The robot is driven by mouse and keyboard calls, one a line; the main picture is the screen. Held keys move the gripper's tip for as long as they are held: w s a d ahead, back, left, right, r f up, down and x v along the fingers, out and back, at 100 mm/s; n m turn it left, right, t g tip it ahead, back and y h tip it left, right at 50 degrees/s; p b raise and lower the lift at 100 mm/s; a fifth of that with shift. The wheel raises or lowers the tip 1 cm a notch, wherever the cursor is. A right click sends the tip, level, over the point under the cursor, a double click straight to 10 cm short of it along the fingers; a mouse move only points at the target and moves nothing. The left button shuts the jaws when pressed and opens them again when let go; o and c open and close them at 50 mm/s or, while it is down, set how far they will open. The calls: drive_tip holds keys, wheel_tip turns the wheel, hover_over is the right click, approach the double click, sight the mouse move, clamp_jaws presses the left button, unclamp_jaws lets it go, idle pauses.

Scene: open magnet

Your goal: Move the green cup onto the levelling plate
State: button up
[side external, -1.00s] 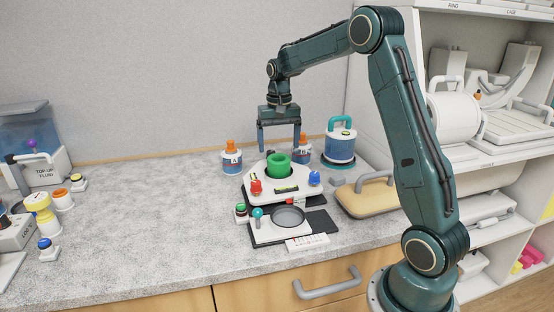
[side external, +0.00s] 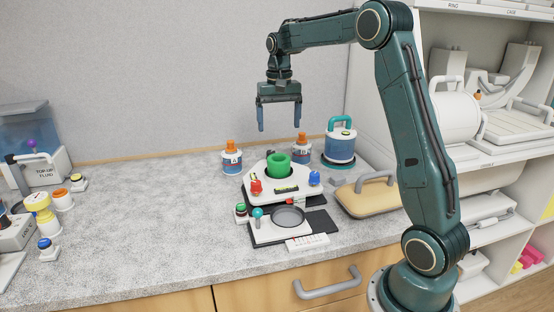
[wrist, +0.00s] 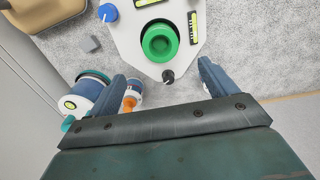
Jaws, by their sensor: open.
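The green cup (side external: 278,163) stands upright on the white levelling plate (side external: 262,186), towards its back. In the wrist view the green cup (wrist: 160,42) sits within a dark ring on the white plate (wrist: 126,42). My gripper (side external: 279,129) is open and empty, raised above the cup and apart from it. In the wrist view its two blue fingers (wrist: 160,72) are spread wide, with the cup beyond them. The plate carries a red knob (side external: 256,187), a blue knob (side external: 315,178) and a level vial (side external: 286,189).
Two orange-capped bottles (side external: 232,158) (side external: 301,150) and a blue-white canister (side external: 340,143) stand behind the plate. A tan handled block (side external: 368,196) is on the right. A round grey pan (side external: 288,215) sits in front.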

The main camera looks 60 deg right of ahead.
drive_tip(key=s+a+r+n+t, duration=0.1)
drive_tip(key=s+a+r+n, duration=0.15)
drive_tip(key=s+a, duration=0.35)
drive_tip(key=s+a+r+n+t, duration=0.2)
drive_tip(key=s+a+r, duration=0.2)
drive_tip(key=a, duration=0.4)
drive_tip(key=s+a+f+n+t, duration=0.1)
drive_tip(key=s+a+f+n, duration=0.1)
drive_tip(key=s+a, duration=0.2)
drive_tip(key=s+a+f+n+t, duration=0.1)
drive_tip(key=s+a, duration=0.4)
drive_tip(key=s, duration=0.6)
drive_tip(key=shift+f+n+t, duration=0.3)
drive_tip(key=shift+f+n, duration=0.45)
drive_tip(key=shift+f, duration=0.15)
